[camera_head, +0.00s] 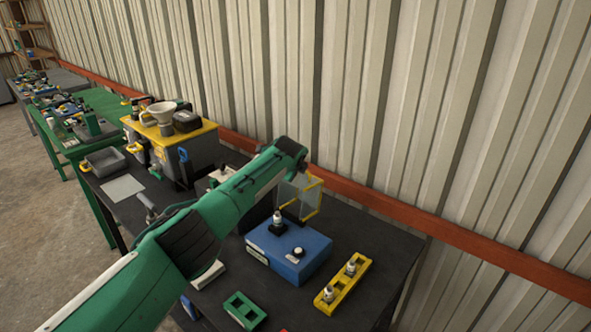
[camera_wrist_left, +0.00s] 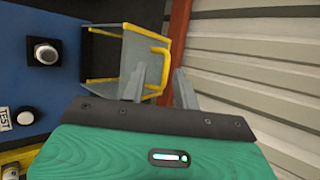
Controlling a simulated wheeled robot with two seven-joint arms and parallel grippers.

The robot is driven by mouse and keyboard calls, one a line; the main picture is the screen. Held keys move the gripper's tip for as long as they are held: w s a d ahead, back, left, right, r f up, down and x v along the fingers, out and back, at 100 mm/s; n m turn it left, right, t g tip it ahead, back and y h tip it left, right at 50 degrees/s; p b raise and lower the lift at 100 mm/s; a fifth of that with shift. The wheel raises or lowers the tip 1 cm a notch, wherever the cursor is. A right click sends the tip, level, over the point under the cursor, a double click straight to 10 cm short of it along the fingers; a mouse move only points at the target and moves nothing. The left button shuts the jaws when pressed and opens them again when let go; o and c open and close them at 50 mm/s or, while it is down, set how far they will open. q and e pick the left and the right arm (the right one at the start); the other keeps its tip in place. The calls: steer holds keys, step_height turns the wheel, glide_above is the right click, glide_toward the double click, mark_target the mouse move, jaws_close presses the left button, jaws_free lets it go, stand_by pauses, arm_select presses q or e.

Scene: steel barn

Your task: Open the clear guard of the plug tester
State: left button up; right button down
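The plug tester is a blue box (camera_head: 290,252) on the dark table, with a plug standing on its top and a round white-topped knob (camera_head: 298,252). Its clear guard (camera_head: 298,190), edged in yellow, stands raised at the back of the box, leaving the top uncovered. In the left wrist view the guard (camera_wrist_left: 142,58) is beside my fingers, and the blue box (camera_wrist_left: 70,75) is at left. My left gripper (camera_wrist_left: 174,72) is open, its two grey fingers apart, one overlapping the guard's yellow bar. Whether it touches is unclear. My right gripper is not seen.
A yellow block (camera_head: 343,287) with plugs and a green block (camera_head: 244,310) with square holes lie in front of the tester. A yellow-topped bench unit (camera_head: 190,140) stands left. The corrugated wall (camera_head: 420,110) and red rail (camera_head: 375,197) are close behind the guard.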

arm_select(q)
steer(key=shift+d+f, duration=0.1)
steer(key=shift+f, duration=0.05)
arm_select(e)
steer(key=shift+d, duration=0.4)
